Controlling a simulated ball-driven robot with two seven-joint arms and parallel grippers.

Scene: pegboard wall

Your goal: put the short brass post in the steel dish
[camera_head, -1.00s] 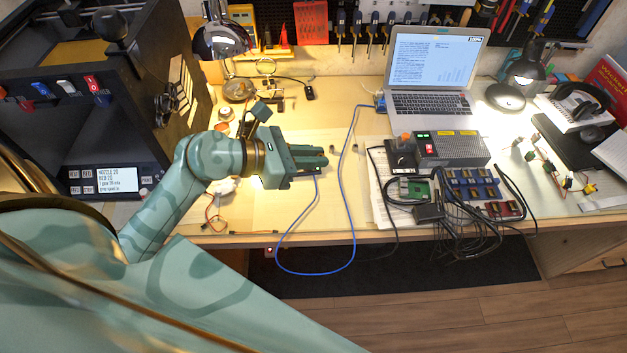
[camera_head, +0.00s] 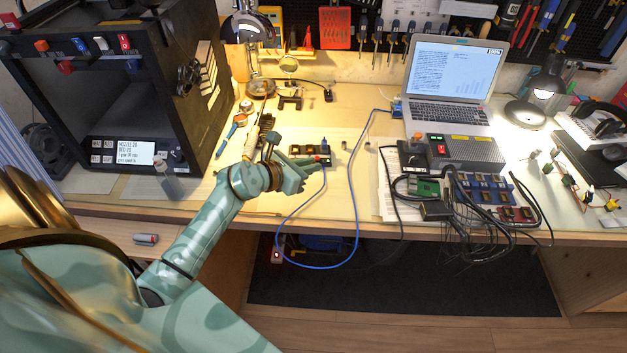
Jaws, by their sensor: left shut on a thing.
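My left gripper (camera_head: 310,167) is over the middle of the bench, near its front edge, with its fingers pointing right. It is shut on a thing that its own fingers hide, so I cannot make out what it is. A dark strip (camera_head: 301,150) with small parts on it lies right behind the fingers. I cannot make out the short brass post for certain. A round shiny metal piece (camera_head: 261,88) stands at the back left under the chrome lamp; I cannot tell whether it is the steel dish or the lamp's foot. My right gripper is out of view.
A blue cable (camera_head: 352,190) loops over the bench edge just right of the gripper. A black machine (camera_head: 120,90) stands at left. A laptop (camera_head: 450,85), a power box (camera_head: 466,150) and tangled wires fill the right.

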